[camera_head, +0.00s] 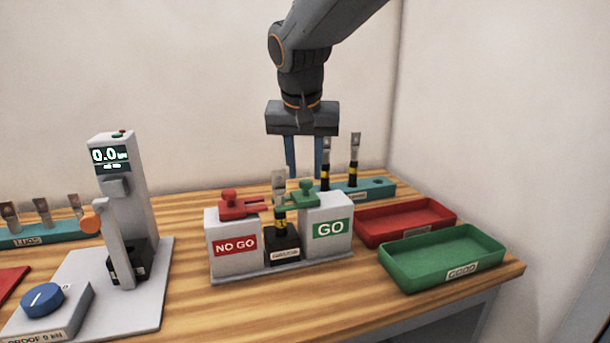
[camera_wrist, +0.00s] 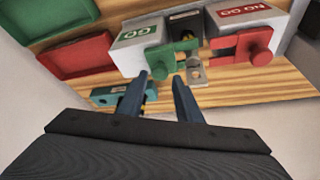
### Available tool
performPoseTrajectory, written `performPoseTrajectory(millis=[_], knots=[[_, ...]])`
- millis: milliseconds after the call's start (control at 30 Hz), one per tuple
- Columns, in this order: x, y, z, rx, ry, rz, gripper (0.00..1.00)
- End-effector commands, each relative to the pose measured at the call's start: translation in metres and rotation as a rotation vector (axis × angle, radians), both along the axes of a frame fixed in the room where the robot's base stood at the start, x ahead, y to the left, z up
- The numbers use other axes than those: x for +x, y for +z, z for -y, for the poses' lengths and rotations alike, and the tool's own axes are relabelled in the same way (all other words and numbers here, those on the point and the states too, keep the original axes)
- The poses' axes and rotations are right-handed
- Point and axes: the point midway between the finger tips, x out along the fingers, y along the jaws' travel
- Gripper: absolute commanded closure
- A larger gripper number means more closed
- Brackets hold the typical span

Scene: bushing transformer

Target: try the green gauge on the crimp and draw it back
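The green gauge (camera_head: 303,193), a forked plate with a round knob, sits on top of the white GO block (camera_head: 326,232). It also shows in the wrist view (camera_wrist: 162,58). Its fork points left toward the crimped lug (camera_head: 280,188), which stands upright in a black holder (camera_head: 283,246). The lug's flat end shows in the wrist view (camera_wrist: 195,70). I cannot tell whether the fork touches the crimp. My gripper (camera_head: 304,172) points down above and behind the GO block.
The red gauge (camera_head: 232,203) sits on the NO GO block (camera_head: 233,243) at left. A teal rack (camera_head: 372,189) with upright lugs stands behind. A red tray (camera_head: 405,222) and a green tray (camera_head: 442,259), both empty, lie right. A tester (camera_head: 125,190) reading 0.0 stands left.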

Motion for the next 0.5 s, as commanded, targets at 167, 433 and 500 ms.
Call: performPoseTrajectory(millis=[167,433,500], knots=[[0.007,-0.02,0.002,-0.001,-0.001,-0.003,0.68],[0.01,-0.027,0.002,0.0,0.001,-0.001,0.68],[0.01,-0.027,0.002,0.0,0.001,-0.001,0.68]])
